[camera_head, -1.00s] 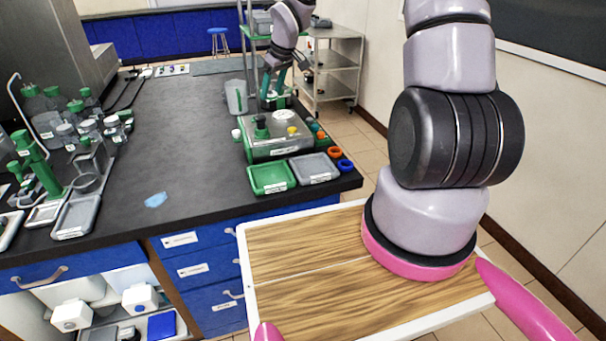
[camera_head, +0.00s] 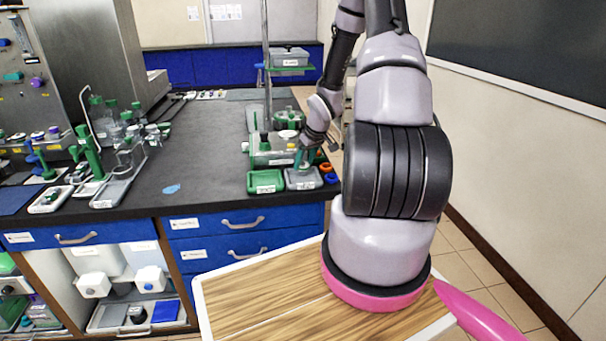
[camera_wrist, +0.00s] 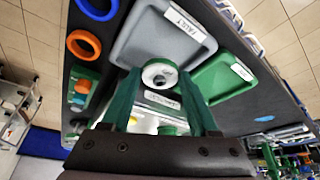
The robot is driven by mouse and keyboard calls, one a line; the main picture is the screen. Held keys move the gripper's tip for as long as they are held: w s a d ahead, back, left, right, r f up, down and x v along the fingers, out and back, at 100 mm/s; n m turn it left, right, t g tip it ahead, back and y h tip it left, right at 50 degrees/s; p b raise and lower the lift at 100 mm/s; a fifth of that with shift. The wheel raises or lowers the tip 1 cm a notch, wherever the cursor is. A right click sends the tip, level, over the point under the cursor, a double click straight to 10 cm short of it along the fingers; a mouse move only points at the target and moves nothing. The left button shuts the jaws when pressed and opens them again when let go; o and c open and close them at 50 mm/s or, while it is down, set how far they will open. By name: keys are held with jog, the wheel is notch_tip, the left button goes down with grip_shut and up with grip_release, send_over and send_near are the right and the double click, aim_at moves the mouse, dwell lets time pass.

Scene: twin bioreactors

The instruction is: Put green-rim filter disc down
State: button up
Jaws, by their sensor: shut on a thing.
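My gripper (camera_head: 303,158) is over the grey tray (camera_head: 303,181) at the front right corner of the bench. In the wrist view, my gripper's two green fingers (camera_wrist: 160,78) are shut on a small round white disc (camera_wrist: 160,72), the filter disc. The disc shows against the grey tray (camera_wrist: 190,50), whose label seems to read "FAULTY". I cannot tell whether the disc touches the tray floor. In the head view the disc is too small to make out.
A green tray (camera_head: 266,181) stands left of the grey tray; it also shows in the wrist view (camera_wrist: 222,80). Orange (camera_wrist: 83,45) and blue (camera_wrist: 98,8) rings lie beside the grey tray, near the bench edge. A green-based device (camera_head: 265,155) stands behind the trays. The bench's middle is clear.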

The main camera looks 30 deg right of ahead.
aim_at(307, 166)
jog(key=shift+f, duration=2)
jog(key=o, duration=1.3)
jog(key=shift+f, duration=0.1)
